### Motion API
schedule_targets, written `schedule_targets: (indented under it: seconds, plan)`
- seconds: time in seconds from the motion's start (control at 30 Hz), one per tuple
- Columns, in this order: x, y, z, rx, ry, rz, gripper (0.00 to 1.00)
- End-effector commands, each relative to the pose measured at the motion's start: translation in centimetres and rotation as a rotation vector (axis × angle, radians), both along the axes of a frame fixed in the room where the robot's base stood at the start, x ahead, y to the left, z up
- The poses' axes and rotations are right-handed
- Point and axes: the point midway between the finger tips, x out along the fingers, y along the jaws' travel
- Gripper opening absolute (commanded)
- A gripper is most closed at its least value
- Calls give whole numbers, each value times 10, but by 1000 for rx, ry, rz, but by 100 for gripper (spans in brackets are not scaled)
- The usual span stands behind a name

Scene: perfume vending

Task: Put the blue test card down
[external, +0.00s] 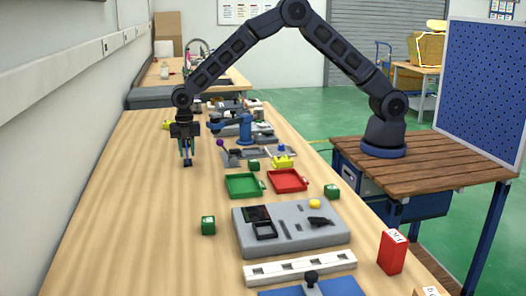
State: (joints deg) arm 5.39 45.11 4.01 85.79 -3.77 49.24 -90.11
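My gripper (186,155) hangs pointing down over the left part of the wooden table, at the end of my dark arm. A small, narrow dark blue piece (187,163) shows at its lower end. It may be the blue test card seen edge-on, but it is too small to be sure. I cannot make out the gap between the fingers, nor whether the blue piece touches the table. No other blue card can be made out clearly.
A green tray (230,194) and a red tray (302,188) lie to the right. The table's left side is mostly clear, beside the wall.

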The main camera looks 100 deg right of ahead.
Motion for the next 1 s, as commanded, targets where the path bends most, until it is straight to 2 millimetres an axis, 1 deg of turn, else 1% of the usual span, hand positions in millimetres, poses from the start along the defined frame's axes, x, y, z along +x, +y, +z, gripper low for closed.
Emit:
schedule_targets:
  seconds: [0.17,0.27,0.37,0.47,0.7,0.8,0.9,1.0]
  plan:
    - [0,0,1,0,0,0,29]
    - [0,0,6,0,-1,0,29]
    - [1,0,19,0,-4,0,29]
    - [1,0,36,1,-4,-1,29]
    - [1,0,83,0,-4,0,29]
    - [0,0,98,0,-2,0,29]
    - [1,0,111,0,-2,0,29]
    - [0,0,118,0,-2,0,29]
